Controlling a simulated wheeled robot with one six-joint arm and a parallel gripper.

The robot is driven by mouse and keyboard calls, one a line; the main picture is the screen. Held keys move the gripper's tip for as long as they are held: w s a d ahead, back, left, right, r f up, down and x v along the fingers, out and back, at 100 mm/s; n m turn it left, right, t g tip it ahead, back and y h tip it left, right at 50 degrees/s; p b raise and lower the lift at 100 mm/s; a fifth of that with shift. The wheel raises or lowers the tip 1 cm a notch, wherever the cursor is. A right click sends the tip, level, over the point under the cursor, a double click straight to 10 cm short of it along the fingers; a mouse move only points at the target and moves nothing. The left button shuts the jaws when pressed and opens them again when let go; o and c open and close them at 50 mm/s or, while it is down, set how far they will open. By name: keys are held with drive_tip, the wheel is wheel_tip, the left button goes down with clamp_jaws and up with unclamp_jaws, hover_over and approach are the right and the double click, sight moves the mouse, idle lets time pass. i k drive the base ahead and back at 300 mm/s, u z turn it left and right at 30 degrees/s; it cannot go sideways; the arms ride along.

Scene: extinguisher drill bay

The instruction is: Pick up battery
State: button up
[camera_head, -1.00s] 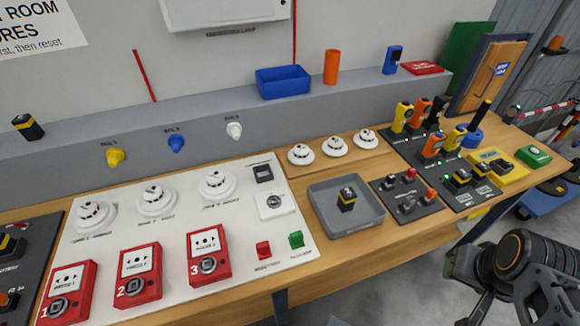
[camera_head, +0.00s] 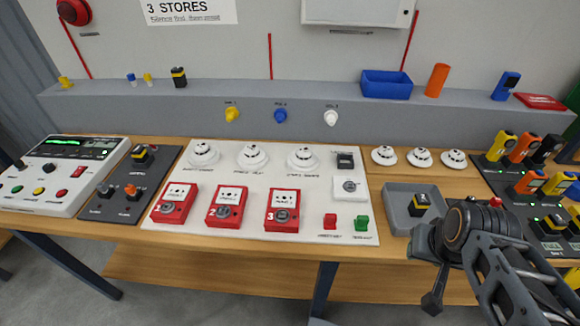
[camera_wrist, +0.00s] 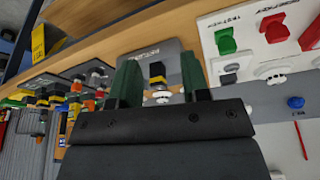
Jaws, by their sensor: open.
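A black battery with a yellow band (camera_head: 419,204) stands in the grey tray (camera_head: 392,220) right of the white panel. Similar yellow-banded blocks sit on the back ledge (camera_head: 178,77) and on the dark left panel (camera_head: 141,153). In the wrist view the tray's battery (camera_wrist: 157,72) shows between the two green fingers of my gripper (camera_wrist: 160,68). My gripper is open and empty, apart from the battery. In the head view my arm is at the lower right, close to the tray's front; the fingertips cannot be made out there.
The white panel (camera_head: 340,229) holds red call points (camera_head: 227,207) and white detectors. Dark panels with several yellow and orange devices (camera_head: 530,185) stand right of the tray. A blue bin (camera_head: 387,84) and an orange cylinder (camera_head: 437,80) are on the ledge. Floor shows clear before the bench.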

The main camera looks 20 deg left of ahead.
sight(553, 224)
drive_tip(key=z, duration=0.65)
drive_tip(key=k, duration=1.25)
drive_tip(key=i, duration=0.4)
drive_tip(key=z, duration=0.85)
drive_tip(key=i, duration=1.45)
drive_tip(key=u, duration=0.85)
